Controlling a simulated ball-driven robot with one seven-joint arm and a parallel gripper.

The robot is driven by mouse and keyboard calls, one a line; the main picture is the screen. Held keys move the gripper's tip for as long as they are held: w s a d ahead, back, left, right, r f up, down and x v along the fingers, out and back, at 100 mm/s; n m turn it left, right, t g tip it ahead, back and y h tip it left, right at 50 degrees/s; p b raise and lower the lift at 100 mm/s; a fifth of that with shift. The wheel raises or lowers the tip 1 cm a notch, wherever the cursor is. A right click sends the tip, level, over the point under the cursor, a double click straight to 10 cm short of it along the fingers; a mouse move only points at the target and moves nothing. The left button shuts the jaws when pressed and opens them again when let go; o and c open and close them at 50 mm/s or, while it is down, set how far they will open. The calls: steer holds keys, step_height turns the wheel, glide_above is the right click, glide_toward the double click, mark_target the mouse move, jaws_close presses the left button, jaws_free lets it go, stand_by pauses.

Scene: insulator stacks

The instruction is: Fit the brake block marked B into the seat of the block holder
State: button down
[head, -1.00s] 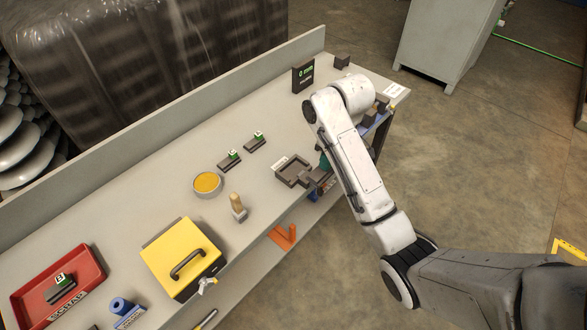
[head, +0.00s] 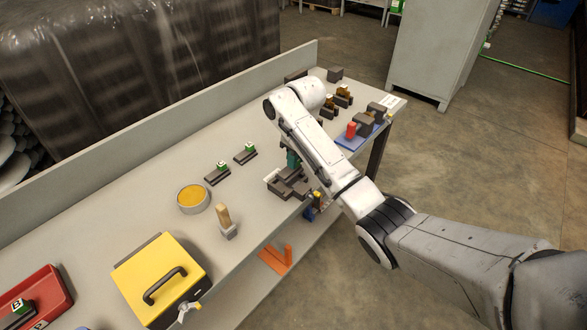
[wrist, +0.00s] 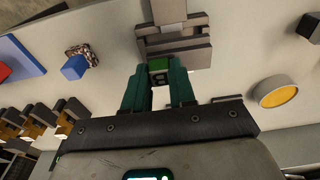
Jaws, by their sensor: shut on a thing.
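My gripper (wrist: 158,82) has teal fingers shut on a block with a green-topped tag (wrist: 159,65). The tag's face between the fingers bears a pale mark that I cannot read for certain. The grey block holder (wrist: 145,32) is just beyond the fingertips in the wrist view. In the head view, the holder (head: 276,187) is near the bench's front edge, with my gripper (head: 292,161) over it. The held block's body overlaps the holder in view, and I cannot tell whether it is inside the seat or above it.
Two green-tagged blocks (head: 216,174) (head: 245,154) lie left of the holder. A blue mat (head: 347,143) with several parts is at the right.

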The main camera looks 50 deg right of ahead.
steer(key=shift+w+d+f, duration=0.15)
steer(key=shift+w+f, duration=0.45)
steer(key=shift+f, duration=1.65)
steer(key=shift+f, duration=0.1)
steer(key=c, duration=0.9)
jaws_free()
